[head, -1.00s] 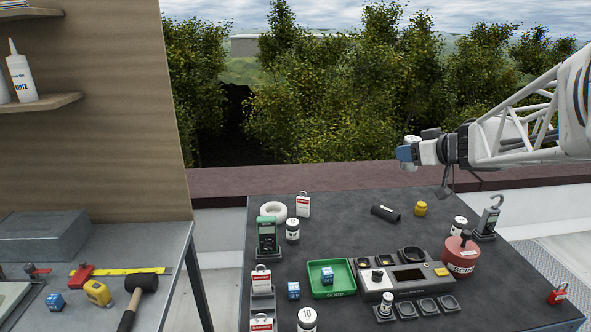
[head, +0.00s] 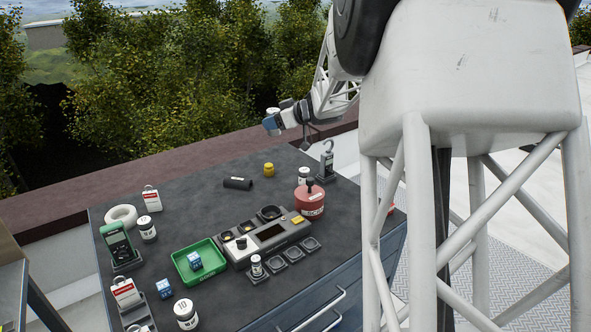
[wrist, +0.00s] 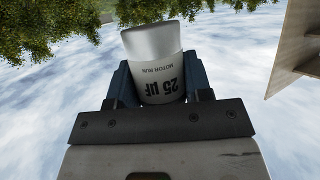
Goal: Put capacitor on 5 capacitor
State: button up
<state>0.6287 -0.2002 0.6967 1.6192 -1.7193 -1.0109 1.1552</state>
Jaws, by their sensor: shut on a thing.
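My gripper (head: 268,123) is shut on a white capacitor (wrist: 163,80) with a silver top. In the wrist view its label reads "25 µF MOTOR RUN", upside down, and the blue fingers clasp its sides. In the head view the held capacitor (head: 273,112) is up in the air near the table's far edge. A small white capacitor (head: 257,266) stands on the nearest pad of a row in front of the grey tester (head: 268,240); its number is too small to read. Other white capacitors stand at left (head: 148,229), at front marked 10 (head: 186,315), and at back right (head: 303,175).
A green tray (head: 212,275) holds a blue box (head: 194,260). A red can (head: 310,200) and an upright hook-topped meter (head: 327,162) stand at right. A black cylinder (head: 237,183) and a yellow piece (head: 269,169) lie behind the tester. Several pads (head: 293,252) are empty.

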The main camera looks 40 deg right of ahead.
jog(key=w+d+f, duration=0.3)
jog(key=d+f, duration=0.7)
jog(key=d, duration=0.5)
jog(key=shift+n+y, duration=0.3)
jog(key=shift+w+d+r, duration=0.1)
send_over(304, 170)
jog(key=shift+d+f, duration=0.1)
jog(key=shift+f, duration=3.05)
jog(key=shift+f, duration=1.85)
jog(key=shift+f, duration=0.2)
jog(key=o, duration=1)
jog(key=shift+c, duration=0.2)
